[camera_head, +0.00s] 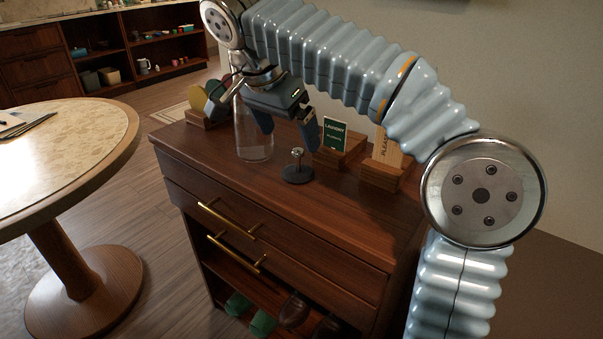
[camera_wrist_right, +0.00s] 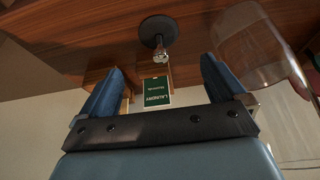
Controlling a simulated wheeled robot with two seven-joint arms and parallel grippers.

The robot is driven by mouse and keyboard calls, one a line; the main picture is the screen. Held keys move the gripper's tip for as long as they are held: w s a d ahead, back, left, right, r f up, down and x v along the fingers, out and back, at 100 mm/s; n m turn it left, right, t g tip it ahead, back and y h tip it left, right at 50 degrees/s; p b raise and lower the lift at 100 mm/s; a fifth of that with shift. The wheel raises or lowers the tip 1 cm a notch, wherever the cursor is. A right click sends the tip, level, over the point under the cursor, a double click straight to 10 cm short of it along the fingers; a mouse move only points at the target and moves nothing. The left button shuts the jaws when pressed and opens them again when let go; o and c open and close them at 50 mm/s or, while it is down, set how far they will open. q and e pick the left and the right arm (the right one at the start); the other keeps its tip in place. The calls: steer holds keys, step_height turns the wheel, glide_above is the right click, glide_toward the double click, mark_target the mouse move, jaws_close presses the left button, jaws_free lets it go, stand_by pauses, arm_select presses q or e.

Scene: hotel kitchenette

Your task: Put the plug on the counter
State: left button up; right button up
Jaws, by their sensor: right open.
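The plug, a dark round disc with a metal knob on top (camera_head: 297,174), stands on the dark wooden cabinet top (camera_head: 345,205). It also shows in the wrist view (camera_wrist_right: 152,27), beyond and between the fingertips. My right gripper (camera_head: 286,124) is open and empty above the cabinet top, behind the plug in the head view and apart from it. Its two blue fingers (camera_wrist_right: 160,78) are spread wide in the wrist view. A lighter counter top (camera_head: 45,22) shows at the far upper left. My left gripper is not in view.
A clear glass vessel (camera_head: 254,148) stands close left of the plug. A green laundry card (camera_head: 334,133) in a wooden holder and another sign (camera_head: 386,150) stand behind. A round table (camera_head: 75,150) is at left. The cabinet's front right top is clear.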

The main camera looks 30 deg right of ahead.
mark_target(297, 150)
steer(key=b+x, duration=0.1)
steer(key=x, duration=0.7)
steer(key=shift+w+d+f, duration=0.1)
steer(key=shift+d+f, duration=0.15)
steer(key=shift+f, duration=0.05)
steer(key=shift+c, duration=0.3)
steer(key=c, duration=1.2)
